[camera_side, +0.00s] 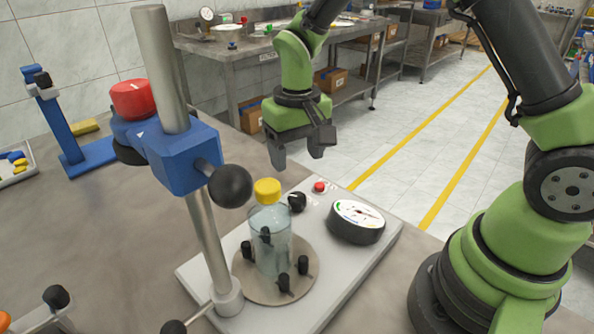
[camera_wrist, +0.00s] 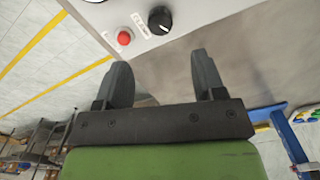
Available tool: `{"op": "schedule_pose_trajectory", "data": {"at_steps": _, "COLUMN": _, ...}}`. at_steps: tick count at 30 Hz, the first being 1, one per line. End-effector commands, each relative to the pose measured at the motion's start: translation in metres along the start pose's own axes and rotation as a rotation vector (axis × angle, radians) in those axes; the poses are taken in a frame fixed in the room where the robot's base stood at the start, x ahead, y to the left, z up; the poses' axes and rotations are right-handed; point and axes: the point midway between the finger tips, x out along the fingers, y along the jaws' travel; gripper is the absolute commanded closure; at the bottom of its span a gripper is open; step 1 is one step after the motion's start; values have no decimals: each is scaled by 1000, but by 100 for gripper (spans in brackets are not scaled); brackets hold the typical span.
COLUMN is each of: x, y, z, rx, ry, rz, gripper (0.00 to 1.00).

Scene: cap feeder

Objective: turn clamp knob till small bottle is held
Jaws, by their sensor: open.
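A small clear bottle (camera_side: 270,240) with a yellow cap (camera_side: 267,191) stands upright on a round plate (camera_side: 305,260) among several black pegs (camera_side: 284,282). Whether the pegs touch it, I cannot tell. A black knob (camera_side: 297,202) sits on the grey base plate behind the bottle; it also shows in the wrist view (camera_wrist: 160,20). My gripper (camera_side: 298,160) is open and empty, above and behind the base plate. In the wrist view its two fingers (camera_wrist: 163,75) are apart with only tabletop between them.
A metal post (camera_side: 160,75) carries a blue block (camera_side: 186,155) with a red knob (camera_side: 133,98) and a black ball (camera_side: 231,186) near the bottle. A red button (camera_side: 320,187) and a round dial (camera_side: 357,215) are on the base plate.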

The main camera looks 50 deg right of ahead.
Motion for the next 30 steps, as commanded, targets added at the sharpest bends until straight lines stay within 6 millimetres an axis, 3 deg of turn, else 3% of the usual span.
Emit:
{"op": "schedule_pose_trajectory", "data": {"at_steps": 6, "x": 0, "y": 0, "z": 0, "rx": -543, "ry": 0, "rz": 0, "gripper": 37}}
{"op": "schedule_pose_trajectory", "data": {"at_steps": 12, "x": 0, "y": 0, "z": 0, "rx": -918, "ry": 0, "rz": 0, "gripper": 37}}
{"op": "schedule_pose_trajectory", "data": {"at_steps": 19, "x": 13, "y": 0, "z": 1, "rx": -1015, "ry": -4, "rz": -1, "gripper": 37}}
{"op": "schedule_pose_trajectory", "data": {"at_steps": 30, "x": 79, "y": 0, "z": 2, "rx": -1010, "ry": -5, "rz": 0, "gripper": 37}}
